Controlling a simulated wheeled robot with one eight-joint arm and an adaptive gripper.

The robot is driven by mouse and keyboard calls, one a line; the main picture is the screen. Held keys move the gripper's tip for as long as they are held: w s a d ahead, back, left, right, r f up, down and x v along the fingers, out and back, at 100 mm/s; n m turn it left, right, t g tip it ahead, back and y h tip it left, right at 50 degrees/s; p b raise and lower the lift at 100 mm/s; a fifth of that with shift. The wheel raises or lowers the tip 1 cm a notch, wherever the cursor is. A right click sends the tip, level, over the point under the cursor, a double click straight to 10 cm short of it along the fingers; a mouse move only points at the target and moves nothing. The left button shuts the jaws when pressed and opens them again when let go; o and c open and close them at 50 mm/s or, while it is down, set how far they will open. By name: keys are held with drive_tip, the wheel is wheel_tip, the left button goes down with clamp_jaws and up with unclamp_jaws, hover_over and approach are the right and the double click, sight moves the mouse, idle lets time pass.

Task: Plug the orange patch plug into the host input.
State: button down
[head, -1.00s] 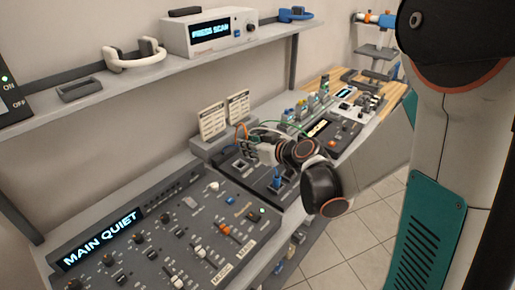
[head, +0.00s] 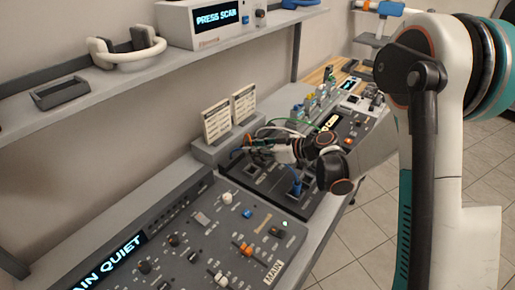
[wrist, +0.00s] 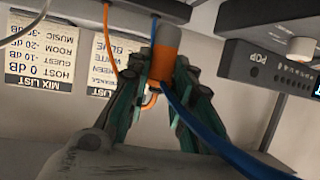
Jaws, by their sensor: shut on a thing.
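In the wrist view the orange patch plug (wrist: 164,65) has a grey upper part and an orange lower body. My gripper (wrist: 163,85) is shut on it, with teal-and-dark fingers on both sides. The plug's grey end is just by the edge of a dark grey unit (wrist: 172,8); I cannot tell whether it touches. An orange cable (wrist: 107,40) loops behind the left finger to the plug's lower end. In the head view my gripper (head: 272,148) is at the grey patch box (head: 208,152), and the plug is hidden. I cannot pick out the host input.
A blue cable (wrist: 215,135) crosses close in front of the plug and right finger. A pale cable (wrist: 28,30) hangs at the left. Two label cards (head: 217,122) stand on the patch box. A mixing console (head: 190,250) fills the near bench; a shelf (head: 80,115) runs above.

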drive_tip(key=shift+f+b, duration=1.2)
drive_tip(key=shift+f, duration=1.05)
drive_tip(key=shift+f+b, duration=0.45)
drive_tip(key=shift+f, duration=0.1)
drive_tip(key=c, duration=1.7)
unclamp_jaws()
drive_tip(key=p+v, duration=0.1)
drive_tip(key=v, duration=1)
